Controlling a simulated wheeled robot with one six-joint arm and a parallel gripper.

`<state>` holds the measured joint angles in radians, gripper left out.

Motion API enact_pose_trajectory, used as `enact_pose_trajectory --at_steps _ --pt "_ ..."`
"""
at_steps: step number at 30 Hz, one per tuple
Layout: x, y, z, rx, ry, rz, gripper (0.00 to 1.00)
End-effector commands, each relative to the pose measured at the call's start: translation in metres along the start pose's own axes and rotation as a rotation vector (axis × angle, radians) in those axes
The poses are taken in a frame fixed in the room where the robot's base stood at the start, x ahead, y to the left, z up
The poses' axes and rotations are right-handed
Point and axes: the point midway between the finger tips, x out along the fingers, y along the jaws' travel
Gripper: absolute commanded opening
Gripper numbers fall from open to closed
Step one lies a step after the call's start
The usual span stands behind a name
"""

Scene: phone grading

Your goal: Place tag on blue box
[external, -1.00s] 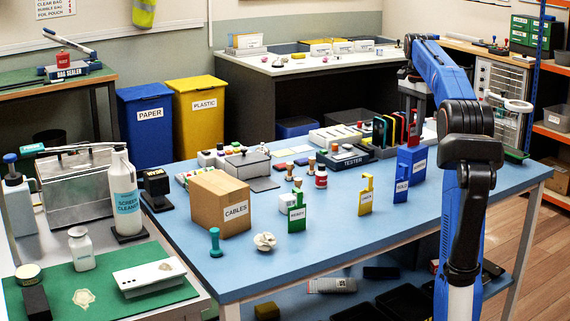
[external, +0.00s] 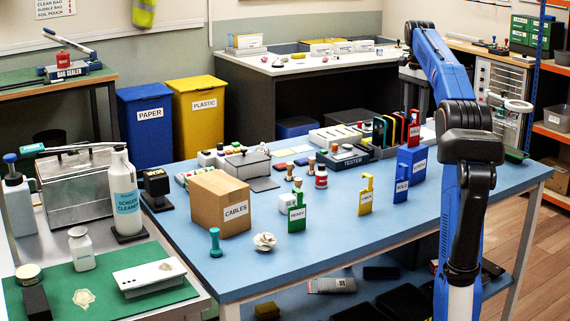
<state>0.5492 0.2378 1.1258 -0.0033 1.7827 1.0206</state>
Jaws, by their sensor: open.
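The blue box (external: 411,165) stands near the right end of the blue table, with a white label on its front. A red tag (external: 414,130) stands upright at the top of the box and appears to rest on it; its foot is too small to see clearly. My gripper (external: 412,92) is open above the red tag and apart from it, small and partly unclear against the grey behind. A green tag (external: 297,213), a yellow tag (external: 365,197) and a blue tag (external: 401,185) stand in a row on the table to the left of and in front of the box.
A tester (external: 345,158) and a rack of dark slabs (external: 388,132) stand close behind and left of the box. A cardboard cables box (external: 213,205) is at the left of the table (external: 330,240). The table's front strip is mostly clear.

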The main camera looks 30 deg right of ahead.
Motion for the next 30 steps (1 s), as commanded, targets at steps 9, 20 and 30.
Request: enact_pose_trajectory --at_steps 9,20,30 --pt "-0.055 -0.001 -0.001 0.000 0.001 -0.002 0.43" --pt "-0.079 0.000 0.000 0.000 -0.001 0.001 0.43" --pt "-0.080 0.001 0.005 -0.015 0.002 -0.003 0.43"
